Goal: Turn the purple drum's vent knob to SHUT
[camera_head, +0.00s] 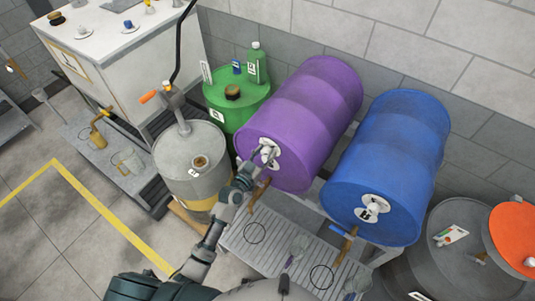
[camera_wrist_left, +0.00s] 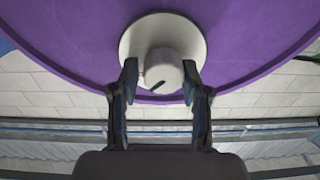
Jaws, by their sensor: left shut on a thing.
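The purple drum (camera_head: 305,125) lies on its side on a rack, its round end facing me. Its vent knob (camera_wrist_left: 163,70) is white with a dark pointer line, on a pale round plate (camera_wrist_left: 190,33). In the left wrist view the line slants toward the lower left. No SHUT label is readable. My left gripper (camera_wrist_left: 159,83) has a finger on each side of the knob and is shut on it; in the head view it (camera_head: 256,165) is at the drum's end, partly covering the plate. My right gripper is not in view.
A blue drum (camera_head: 385,165) lies to the right with its own white plate and knob. A green drum (camera_head: 237,105) and a grey drum with a crank pump (camera_head: 190,160) stand to the left. A slatted grate (camera_head: 285,250) is below. Brown taps hang under both lying drums.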

